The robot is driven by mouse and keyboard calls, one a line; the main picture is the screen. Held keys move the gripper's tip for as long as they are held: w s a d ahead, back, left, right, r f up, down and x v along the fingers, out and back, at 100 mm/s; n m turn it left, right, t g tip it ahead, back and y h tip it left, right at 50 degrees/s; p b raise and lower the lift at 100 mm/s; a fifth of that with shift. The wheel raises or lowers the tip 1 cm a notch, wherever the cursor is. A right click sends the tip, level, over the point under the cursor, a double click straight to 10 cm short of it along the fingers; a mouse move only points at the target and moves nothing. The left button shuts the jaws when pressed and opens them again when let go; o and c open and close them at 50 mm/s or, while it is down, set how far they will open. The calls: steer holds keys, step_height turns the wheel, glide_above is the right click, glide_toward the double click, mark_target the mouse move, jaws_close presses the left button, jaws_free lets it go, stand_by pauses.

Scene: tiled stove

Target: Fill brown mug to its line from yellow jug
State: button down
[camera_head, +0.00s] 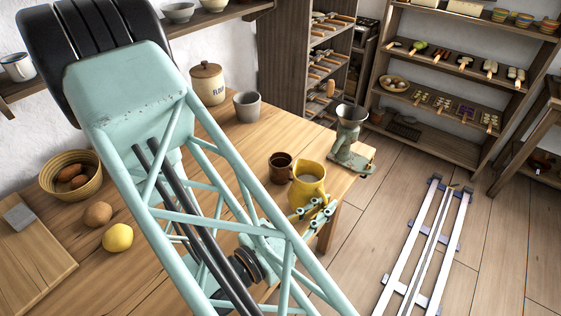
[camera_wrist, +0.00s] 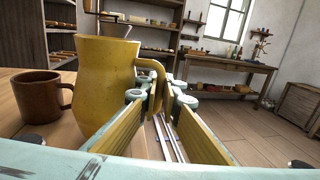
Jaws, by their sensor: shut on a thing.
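The yellow jug (camera_head: 308,190) is near the table's right end and looks upright; I cannot tell whether it touches the table. Its opening shows a pale greyish inside. It also fills the left of the wrist view (camera_wrist: 105,85). My gripper (camera_head: 318,211) is shut on the jug's handle, which passes between the fingertips in the wrist view (camera_wrist: 157,92). The brown mug (camera_head: 280,168) stands upright on the table just left of and behind the jug; in the wrist view (camera_wrist: 40,92) its handle faces the jug. Its line and contents cannot be made out.
A grey-green footed hopper (camera_head: 351,125) stands at the table's (camera_head: 230,138) far right corner. A grey cup (camera_head: 247,106) and a lidded canister (camera_head: 207,83) stand at the back. A lemon (camera_head: 118,237), a brown round item (camera_head: 97,214) and a basket (camera_head: 61,182) are at left.

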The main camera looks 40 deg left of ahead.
mark_target(314, 183)
steer(key=shift+r, duration=0.2)
steer(key=shift+w+a+r+n, duration=0.1)
steer(key=shift+a+r+n, duration=0.1)
steer(key=shift+r+n, duration=0.2)
steer(key=shift+w+a+r+n+p, duration=0.1)
steer(key=shift+a+r+n+p, duration=0.1)
steer(key=shift+r+n+p, duration=0.6)
steer(key=p, duration=0.2)
steer(key=a+r+n+p, duration=0.1)
steer(key=p, duration=0.2)
steer(key=shift+w+a+r+n+g, duration=0.25)
steer(key=shift+w+r+n+g, duration=0.05)
steer(key=shift+w+g, duration=0.1)
steer(key=a+n+p, duration=0.1)
steer(key=r+p, duration=0.1)
steer(key=p, duration=0.1)
steer(key=shift+w+a+n, duration=0.3)
steer(key=shift+a+n, duration=0.05)
steer(key=shift+n, duration=0.05)
steer(key=shift+w+a+n+p, duration=0.2)
steer(key=shift+a+n+p, duration=0.15)
steer(key=shift+p, duration=0.35)
steer(key=shift+a+r, duration=0.1)
steer(key=shift+w+a+r+n+g+p, duration=0.2)
steer(key=shift+a+n+p, duration=0.25)
steer(key=shift+p, duration=0.4)
steer(key=shift+w+a+r+n+g+p, duration=0.1)
steer(key=shift+w+a+n+g+p, duration=0.15)
steer(key=shift+n+p, duration=0.4)
